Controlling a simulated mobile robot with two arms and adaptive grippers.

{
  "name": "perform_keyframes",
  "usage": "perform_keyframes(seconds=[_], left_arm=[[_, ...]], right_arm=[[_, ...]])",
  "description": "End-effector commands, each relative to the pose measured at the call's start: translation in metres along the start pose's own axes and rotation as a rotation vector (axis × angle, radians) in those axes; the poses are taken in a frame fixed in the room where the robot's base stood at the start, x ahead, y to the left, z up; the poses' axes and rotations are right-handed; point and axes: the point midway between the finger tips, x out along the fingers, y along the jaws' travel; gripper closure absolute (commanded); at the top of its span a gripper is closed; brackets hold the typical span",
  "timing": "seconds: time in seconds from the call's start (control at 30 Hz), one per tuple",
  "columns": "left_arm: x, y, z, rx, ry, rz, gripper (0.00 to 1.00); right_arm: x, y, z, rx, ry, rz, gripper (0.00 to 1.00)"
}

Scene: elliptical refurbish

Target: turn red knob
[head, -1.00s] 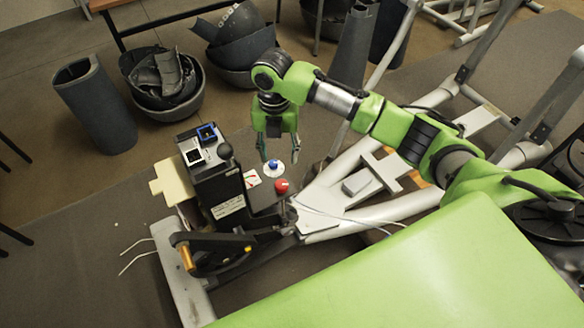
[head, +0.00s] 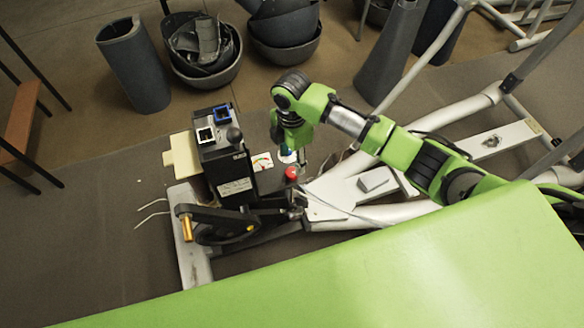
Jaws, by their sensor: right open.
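The red knob (head: 291,172) sits on the front right of the black control box (head: 229,165) of the elliptical machine. My right gripper (head: 294,156) points down from above, just behind the red knob and close to it. Its fingers are small here and partly overlap the blue knob (head: 284,150) on its white disc. The gripper is open, and I see nothing held in it. I cannot tell whether a finger touches either knob. My left gripper is not in view.
A gauge (head: 262,161) lies left of the knobs. A crank with a brass handle (head: 187,229) is at the front left. Grey machine rails (head: 330,192) run to the right. Dark bowls (head: 205,52) and a grey tube (head: 135,65) stand behind on the floor.

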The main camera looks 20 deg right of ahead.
Motion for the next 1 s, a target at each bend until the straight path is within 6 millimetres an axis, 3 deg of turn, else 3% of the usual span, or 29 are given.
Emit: perform_keyframes(seconds=[0.1,0.3,0.73,0.9,1.0], left_arm=[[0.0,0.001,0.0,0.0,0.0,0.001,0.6],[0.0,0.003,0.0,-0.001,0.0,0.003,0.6],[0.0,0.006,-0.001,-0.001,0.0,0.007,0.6],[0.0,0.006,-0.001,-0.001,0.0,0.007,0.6],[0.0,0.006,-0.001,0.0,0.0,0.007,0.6]], right_arm=[[0.025,-0.001,-0.001,0.0,0.001,-0.003,0.55],[0.053,-0.001,-0.001,-0.001,0.001,-0.003,0.55],[0.063,0.0,0.0,-0.002,0.0,0.0,0.55],[0.063,0.0,0.0,-0.002,0.0,0.0,0.93],[0.063,0.0,0.0,-0.002,0.0,0.0,0.93]])
